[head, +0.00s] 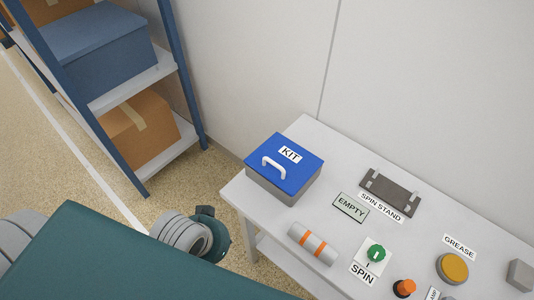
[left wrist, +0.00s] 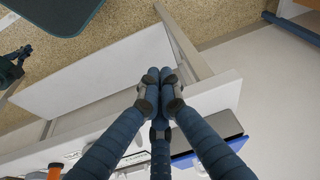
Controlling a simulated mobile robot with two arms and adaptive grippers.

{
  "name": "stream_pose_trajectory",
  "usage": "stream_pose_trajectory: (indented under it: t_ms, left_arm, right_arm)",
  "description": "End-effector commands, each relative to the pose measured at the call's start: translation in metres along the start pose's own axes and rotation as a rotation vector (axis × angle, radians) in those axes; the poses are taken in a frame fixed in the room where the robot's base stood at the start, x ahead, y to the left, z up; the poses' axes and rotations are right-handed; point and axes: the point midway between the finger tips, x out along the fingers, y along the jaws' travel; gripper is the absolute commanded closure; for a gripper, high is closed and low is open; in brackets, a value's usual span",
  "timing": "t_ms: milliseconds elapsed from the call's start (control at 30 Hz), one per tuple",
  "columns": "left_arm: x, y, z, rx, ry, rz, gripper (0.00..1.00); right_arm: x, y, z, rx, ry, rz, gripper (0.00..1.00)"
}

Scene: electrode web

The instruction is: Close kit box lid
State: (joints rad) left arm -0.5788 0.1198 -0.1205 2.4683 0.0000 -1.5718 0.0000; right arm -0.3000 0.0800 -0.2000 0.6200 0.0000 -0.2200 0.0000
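The kit box (head: 268,186) stands at the left end of the white table in the head view. It has grey walls, and its blue lid (head: 310,157), with a white handle and a KIT label, lies flat over the top. Part of the blue lid (left wrist: 207,149) shows behind my fingers in the left wrist view. My left gripper (left wrist: 160,76) has its fingertips together with nothing visible between them, apart from the box in the picture.
The white table (head: 307,128) also holds a spin stand (head: 376,188), an EMPTY sign (head: 351,207), an orange-banded cylinder (head: 313,244), a green SPIN knob (head: 376,253) and a grease tin (head: 453,268). A blue-framed shelf (head: 178,70) stands at left. Floor is clear between.

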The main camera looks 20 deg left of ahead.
Motion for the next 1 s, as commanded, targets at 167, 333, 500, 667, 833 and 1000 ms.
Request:
stream_pose_trajectory:
  t_ms: [167,333,500,667,833,1000]
  left_arm:
    - [0.0,0.0,-0.022,0.045,0.121,0.027,1.0]
    - [-0.001,0.003,-0.05,0.087,0.27,0.063,1.0]
    - [-0.012,0.006,-0.082,0.123,0.46,0.107,1.0]
    - [-0.044,0.004,-0.119,0.138,0.718,0.157,1.0]
    - [-0.09,-0.009,-0.147,0.113,0.972,0.184,1.0]
    - [-0.115,-0.021,-0.159,0.087,1.093,0.185,1.0]
  right_arm:
    - [-0.001,0.0,0.0,0.0,0.0,0.0,1.0]
    - [-0.001,0.0,0.0,0.0,0.0,0.0,1.0]
    - [-0.001,0.0,0.0,0.0,0.0,0.0,1.0]
    - [-0.001,0.0,0.0,0.0,0.0,0.0,1.0]
    - [-0.001,0.0,0.0,0.0,0.0,0.0,1.0]
    - [-0.001,0.0,0.0,0.0,0.0,0.0,1.0]
